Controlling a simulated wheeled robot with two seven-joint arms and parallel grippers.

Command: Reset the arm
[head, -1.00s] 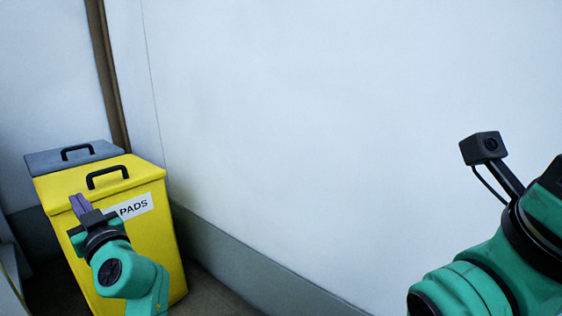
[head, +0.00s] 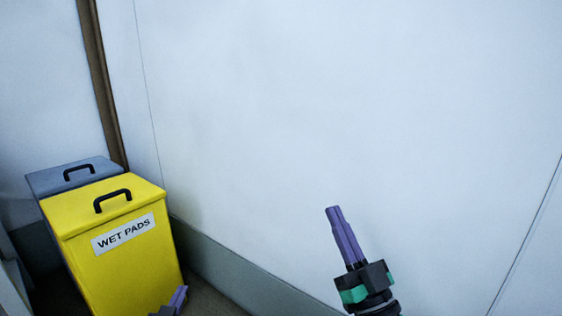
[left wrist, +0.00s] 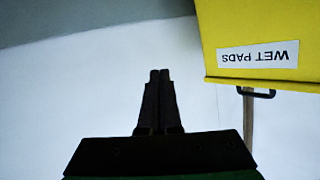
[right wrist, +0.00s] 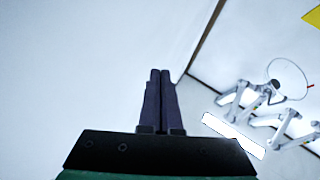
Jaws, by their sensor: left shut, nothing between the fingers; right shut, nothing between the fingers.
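My left gripper (head: 180,297) shows only its purple fingertips at the bottom edge of the head view, in front of the yellow bin's lower right corner. In the left wrist view its fingers (left wrist: 159,75) are together and empty. My right gripper (head: 334,212) points up in front of the white wall, right of centre in the head view. Its purple fingers are closed together with nothing between them, as the right wrist view (right wrist: 160,75) also shows. Most of both arms is out of the head view.
A yellow bin (head: 125,270) labelled WET PADS, with a black lid handle, stands at the left. A grey-lidded bin (head: 50,180) stands behind it. The white wall (head: 300,110) fills the rest. The right wrist view shows white jointed fixtures (right wrist: 245,98) and a bright panel (right wrist: 234,135).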

